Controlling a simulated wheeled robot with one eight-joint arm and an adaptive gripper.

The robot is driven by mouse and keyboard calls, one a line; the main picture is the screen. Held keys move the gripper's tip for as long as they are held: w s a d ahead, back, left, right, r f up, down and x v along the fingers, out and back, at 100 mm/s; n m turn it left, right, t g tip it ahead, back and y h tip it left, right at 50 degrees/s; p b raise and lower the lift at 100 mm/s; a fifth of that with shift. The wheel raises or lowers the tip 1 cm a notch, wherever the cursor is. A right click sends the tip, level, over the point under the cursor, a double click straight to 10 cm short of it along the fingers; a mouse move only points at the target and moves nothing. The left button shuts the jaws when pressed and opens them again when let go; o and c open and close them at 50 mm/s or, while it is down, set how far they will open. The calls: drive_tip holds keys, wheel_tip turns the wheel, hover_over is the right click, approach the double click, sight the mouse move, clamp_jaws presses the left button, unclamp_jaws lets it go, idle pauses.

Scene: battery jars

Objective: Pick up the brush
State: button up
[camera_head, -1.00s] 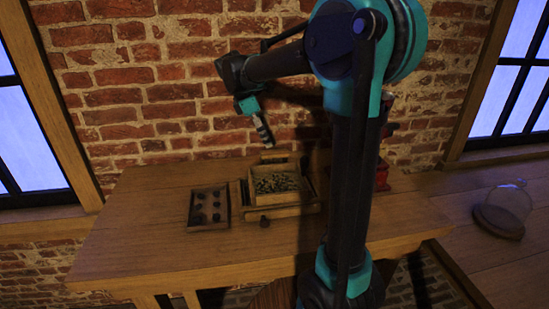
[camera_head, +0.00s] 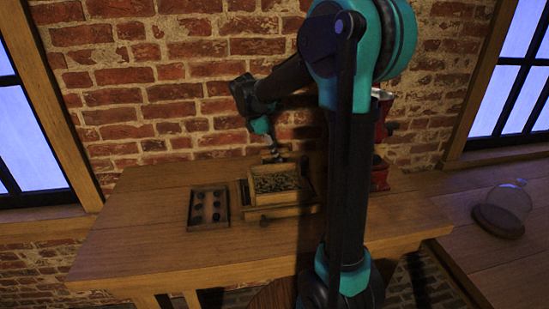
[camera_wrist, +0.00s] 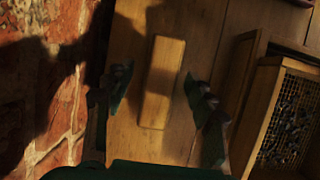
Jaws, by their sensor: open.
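The brush (camera_wrist: 163,80), seen as a plain light-wood block, lies on the table in the wrist view. Its bristles do not show. My gripper (camera_wrist: 158,84) is open, with one finger on either side of the block and a visible gap on both sides. I cannot tell how far the fingertips are above the table. In the head view my gripper (camera_head: 276,155) is low behind the wooden box, near the brick wall. The brush cannot be made out there.
A wooden box (camera_head: 283,197) of small grains stands just in front of the gripper; its mesh shows at right in the wrist view. A dark tray (camera_head: 192,222) with several round pieces is left of it. A red device (camera_head: 380,175) stands right. The table's left side is clear.

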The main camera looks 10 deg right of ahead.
drive_tip(key=shift+f, duration=0.25)
idle(0.3)
clamp_jaws()
idle(0.4)
drive_tip(key=shift+r, duration=0.1)
wheel_tip(320, 180, up, 20)
drive_tip(key=shift+r, duration=0.2)
idle(0.3)
